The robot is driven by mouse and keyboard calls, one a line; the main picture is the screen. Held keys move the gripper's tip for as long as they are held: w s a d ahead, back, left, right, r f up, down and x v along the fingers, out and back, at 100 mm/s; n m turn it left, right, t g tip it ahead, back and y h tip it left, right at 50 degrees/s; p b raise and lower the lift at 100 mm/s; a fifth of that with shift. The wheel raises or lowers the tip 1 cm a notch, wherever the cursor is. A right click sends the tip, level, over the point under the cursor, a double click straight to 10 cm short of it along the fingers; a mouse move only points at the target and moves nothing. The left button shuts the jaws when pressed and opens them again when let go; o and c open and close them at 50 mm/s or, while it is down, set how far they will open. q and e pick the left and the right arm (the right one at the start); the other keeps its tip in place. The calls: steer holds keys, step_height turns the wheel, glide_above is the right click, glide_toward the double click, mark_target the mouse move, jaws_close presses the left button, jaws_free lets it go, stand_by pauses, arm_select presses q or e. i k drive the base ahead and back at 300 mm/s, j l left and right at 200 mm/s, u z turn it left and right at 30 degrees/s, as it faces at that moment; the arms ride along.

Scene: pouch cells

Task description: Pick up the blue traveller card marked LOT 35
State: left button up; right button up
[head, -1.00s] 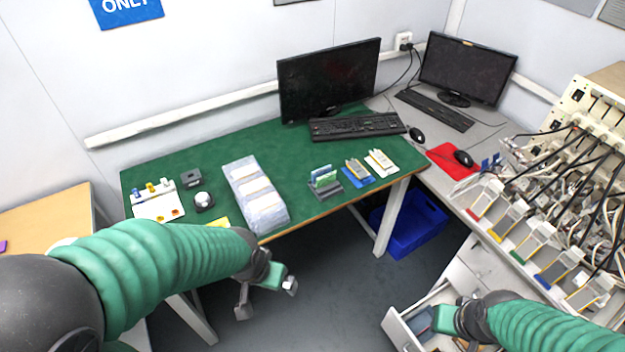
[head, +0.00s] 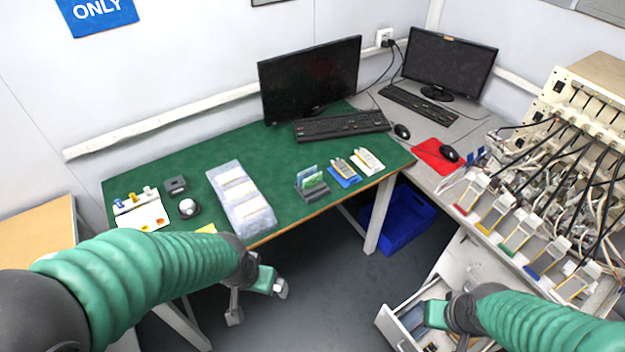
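A grey card stand (head: 314,192) sits near the front right edge of the green desk. A blue card (head: 307,170) stands upright in it at the back, with a green card (head: 314,180) in front. The lot markings are too small to read. My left gripper (head: 257,301) hangs in front of the desk, below and left of the stand. Its fingers are apart with nothing between them. My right gripper (head: 446,330) is at the lower right, over an open drawer (head: 396,332); its fingers are partly hidden.
Left of the stand lies a clear tray of pouches (head: 240,197). Right of it are a blue pad (head: 343,173) and a monitor and keyboard (head: 342,126) behind. A blue bin (head: 402,222) is on the floor under the desk. A cabled cell rack (head: 560,150) stands at right.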

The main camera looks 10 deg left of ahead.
mark_target(302, 174)
steer(key=i+j+u, duration=0.15)
steer(key=i+u, duration=0.75)
steer(key=i+l+u, duration=0.15)
steer(key=i+u, duration=0.3)
steer(key=k, duration=0.05)
